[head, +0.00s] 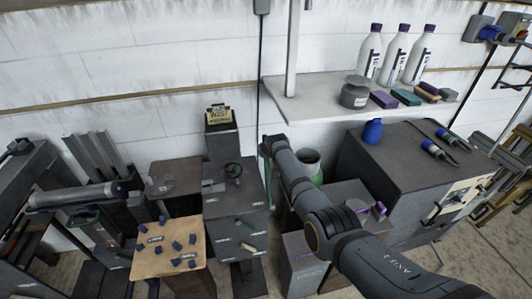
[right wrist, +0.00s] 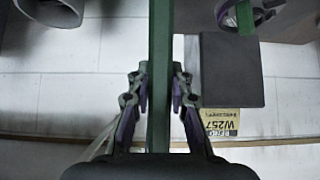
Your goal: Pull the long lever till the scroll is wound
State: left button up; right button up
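The long green lever (right wrist: 160,75) runs as a straight bar down the middle of the right wrist view. In the head view a thin green strip of it (head: 267,176) shows beside the end of my right arm. My right gripper (right wrist: 160,92) has its purple-padded fingers on both sides of the bar, close against it, and appears shut on it. In the head view that gripper (head: 266,146) is small and partly hidden by my arm. My left gripper is not in view. I cannot clearly identify the scroll.
A dark box post with a yellow sign (head: 218,115) stands left of my right gripper. A shelf (head: 300,104) with bottles is at the right, above a dark cabinet (head: 395,165). A grey cylinder (head: 75,195) lies at the left, near a wooden board (head: 168,262) with several blue pieces.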

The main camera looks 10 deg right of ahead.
jog(key=o, duration=0.5)
jog(key=shift+w+f, duration=0.1)
jog(key=shift+w, duration=0.05)
jog(key=shift+c, duration=0.2)
jog(key=v, duration=1.2)
